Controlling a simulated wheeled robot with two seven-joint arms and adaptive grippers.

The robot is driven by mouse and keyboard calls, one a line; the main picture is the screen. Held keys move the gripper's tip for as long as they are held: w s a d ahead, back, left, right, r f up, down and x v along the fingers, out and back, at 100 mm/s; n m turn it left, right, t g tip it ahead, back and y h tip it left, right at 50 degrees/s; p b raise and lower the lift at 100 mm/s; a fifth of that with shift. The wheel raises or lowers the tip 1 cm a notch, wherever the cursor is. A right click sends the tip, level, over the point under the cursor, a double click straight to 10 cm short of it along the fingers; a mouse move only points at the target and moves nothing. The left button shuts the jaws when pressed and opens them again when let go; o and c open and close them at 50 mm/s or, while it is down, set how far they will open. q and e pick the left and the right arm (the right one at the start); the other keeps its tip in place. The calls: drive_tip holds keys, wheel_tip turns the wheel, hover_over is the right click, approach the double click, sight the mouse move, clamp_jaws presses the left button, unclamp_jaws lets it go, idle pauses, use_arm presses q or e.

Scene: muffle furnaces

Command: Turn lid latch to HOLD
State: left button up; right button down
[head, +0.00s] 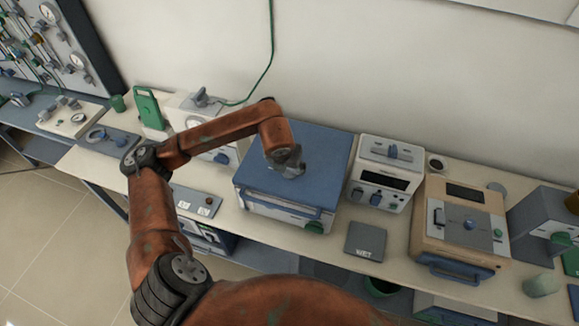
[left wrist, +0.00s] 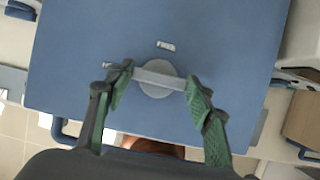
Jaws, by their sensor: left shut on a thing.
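A blue-lidded box furnace (head: 325,150) stands on the bench in the middle of the head view. Its flat blue lid (left wrist: 75,60) fills most of the left wrist view. The lid latch (left wrist: 158,88) is a grey round knob with a pale bar across it. My left gripper (head: 287,168) is over the lid, pointing down. In the left wrist view, its green-padded fingers (left wrist: 160,74) are at the two ends of the bar, shut on it. The bar lies nearly crosswise in that view. In the head view, the gripper hides the latch. My right gripper is not in view.
A small pale label (left wrist: 166,46) lies beside the latch; its words are unreadable. To the right stand a white instrument (head: 383,175) and a tan furnace (head: 460,225). A dark plate marked WET (head: 365,241) lies in front. A green cable (head: 268,60) hangs on the wall.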

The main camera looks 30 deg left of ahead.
use_arm(q)
drive_tip(key=o, duration=1.2)
drive_tip(key=shift+c, duration=0.2)
drive_tip(key=v, duration=1.2)
